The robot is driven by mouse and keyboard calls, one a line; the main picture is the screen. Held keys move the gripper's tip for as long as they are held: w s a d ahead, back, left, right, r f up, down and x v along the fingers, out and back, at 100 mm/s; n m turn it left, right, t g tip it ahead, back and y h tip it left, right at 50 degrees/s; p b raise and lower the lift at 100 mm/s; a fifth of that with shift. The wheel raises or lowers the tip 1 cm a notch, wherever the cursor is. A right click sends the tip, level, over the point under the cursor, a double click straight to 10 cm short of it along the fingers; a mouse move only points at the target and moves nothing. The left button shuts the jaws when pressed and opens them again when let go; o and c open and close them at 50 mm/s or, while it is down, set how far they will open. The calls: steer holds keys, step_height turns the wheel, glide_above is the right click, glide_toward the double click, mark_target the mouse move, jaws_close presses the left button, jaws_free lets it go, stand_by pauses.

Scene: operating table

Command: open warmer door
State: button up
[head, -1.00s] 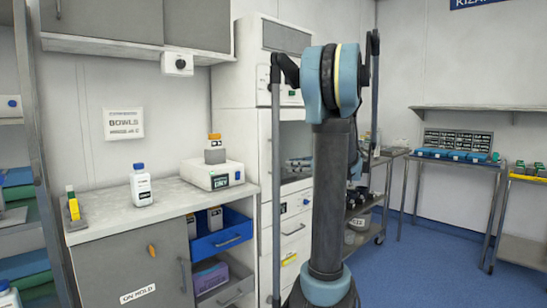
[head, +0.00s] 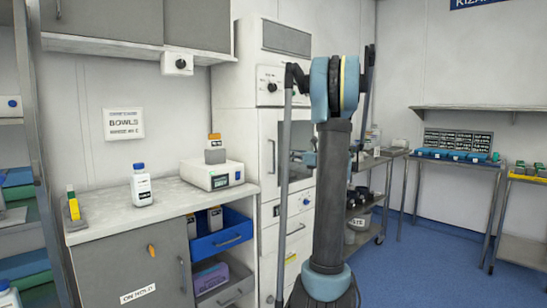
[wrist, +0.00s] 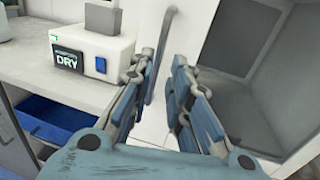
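The warmer is a tall white cabinet (head: 244,110) in the head view, with a control knob panel (head: 271,87). Its door (head: 268,130) has a dark window (head: 299,138) and a vertical grey handle (head: 271,157) near its left edge. The door looks shut, though my arm hides part of it. In the wrist view my gripper (wrist: 158,88) is open, with its fingers apart. A grey handle bar (wrist: 165,25) shows ahead, between the fingers and closer to the left one. I cannot tell whether they touch. The dark window (wrist: 245,85) is on the right.
A counter (head: 105,212) with a white device (head: 212,174) stands left of the warmer; the device also shows in the wrist view (wrist: 95,45). A blue drawer (head: 221,240) is open below. Trolleys stand at the right. Blue floor is clear there.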

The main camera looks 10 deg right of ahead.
steer(key=x, duration=0.8)
steer(key=shift+w+a, duration=0.2)
steer(key=shift+w, duration=0.05)
jaws_close()
